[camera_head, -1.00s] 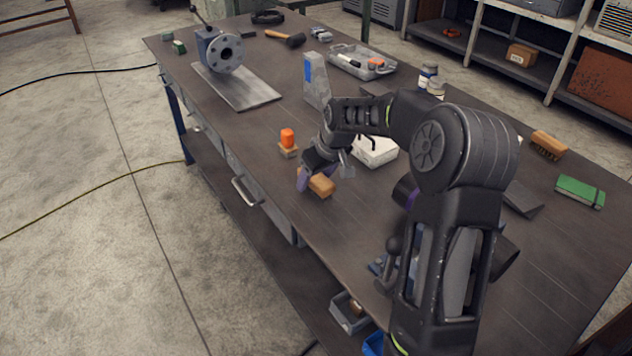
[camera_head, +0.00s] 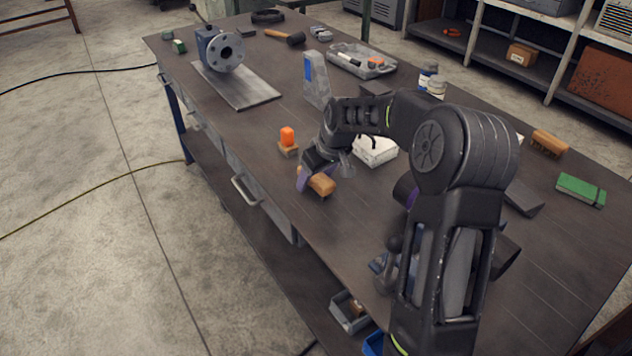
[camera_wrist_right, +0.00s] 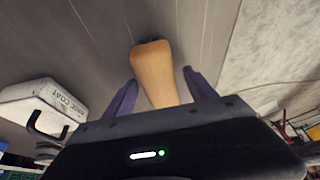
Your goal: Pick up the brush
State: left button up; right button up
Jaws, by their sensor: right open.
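A brush with a tan wooden body (camera_head: 322,184) lies on the workbench near its front edge. In the right wrist view its smooth wooden end (camera_wrist_right: 155,72) lies between the two purple fingers. My right gripper (camera_head: 316,180) is open at the brush, with a finger on each side and a visible gap between the fingers and the wood in the wrist view. The brush's underside is hidden. A second wooden brush (camera_head: 549,143) with dark bristles lies at the right of the bench. My left gripper is not in view.
An orange-topped piece on a wooden block (camera_head: 287,141) stands just left of my right gripper. A white box (camera_head: 376,151) stands behind it, and a grey upright block (camera_head: 316,80) farther back. The bench (camera_head: 250,130) is clear between.

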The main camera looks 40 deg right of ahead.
jog(key=shift+c, duration=0.4)
grip_shut()
dwell(0.4)
